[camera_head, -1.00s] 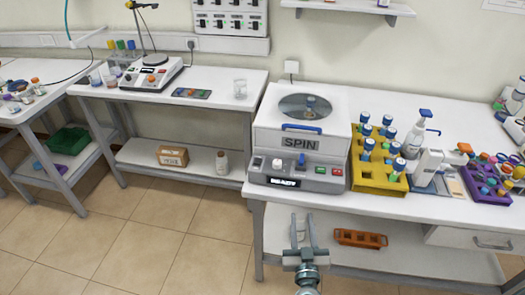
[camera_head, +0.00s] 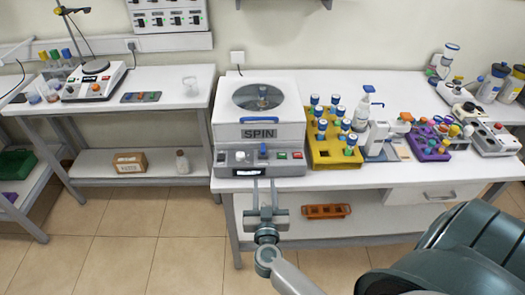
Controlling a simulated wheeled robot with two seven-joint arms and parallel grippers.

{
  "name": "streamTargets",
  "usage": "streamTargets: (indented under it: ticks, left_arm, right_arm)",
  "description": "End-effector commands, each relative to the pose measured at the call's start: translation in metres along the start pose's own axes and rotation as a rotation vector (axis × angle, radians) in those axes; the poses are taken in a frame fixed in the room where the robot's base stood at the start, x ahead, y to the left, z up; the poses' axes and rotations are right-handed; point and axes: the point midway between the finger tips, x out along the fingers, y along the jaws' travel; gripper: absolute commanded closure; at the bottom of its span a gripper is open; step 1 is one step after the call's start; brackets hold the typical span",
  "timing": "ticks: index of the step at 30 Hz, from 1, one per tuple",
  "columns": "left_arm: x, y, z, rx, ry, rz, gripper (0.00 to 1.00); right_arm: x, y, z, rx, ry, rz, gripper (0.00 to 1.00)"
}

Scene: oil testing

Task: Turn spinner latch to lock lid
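The spinner (camera_head: 229,129) is a white box marked SPIN on the right-hand bench, with a round window in its lid (camera_head: 290,90). A blue handle (camera_head: 260,120) crosses the front of the lid, which looks closed. The grey front panel has an upright blue lever (camera_head: 263,150), perhaps the latch, a white knob (camera_head: 240,156), green and red buttons and a small dark display (camera_head: 248,172). My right gripper (camera_head: 265,185) is open and empty, its two fingers pointing toward the panel from in front of and below it. They appear apart from the lever. My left gripper is not in view.
A yellow rack (camera_head: 345,158) of blue-capped tubes stands right of the spinner, with a spray bottle (camera_head: 362,112) and purple rack (camera_head: 431,152) beyond. An orange rack (camera_head: 327,211) lies on the shelf below. The floor left of the bench is clear.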

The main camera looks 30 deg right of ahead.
Motion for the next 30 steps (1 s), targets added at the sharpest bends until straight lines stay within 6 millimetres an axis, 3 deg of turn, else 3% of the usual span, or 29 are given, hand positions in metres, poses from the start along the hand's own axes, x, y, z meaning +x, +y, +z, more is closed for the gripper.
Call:
streamTargets:
  ticks: [21,30]
  left_arm:
    - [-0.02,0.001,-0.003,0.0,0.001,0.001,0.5]
    - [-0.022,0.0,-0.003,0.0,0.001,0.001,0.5]
  right_arm:
    - [0.121,0.0,-0.002,-0.003,0.001,0.0,0.69]
    - [0.155,0.0,0.0,-0.001,0.0,0.001,0.69]
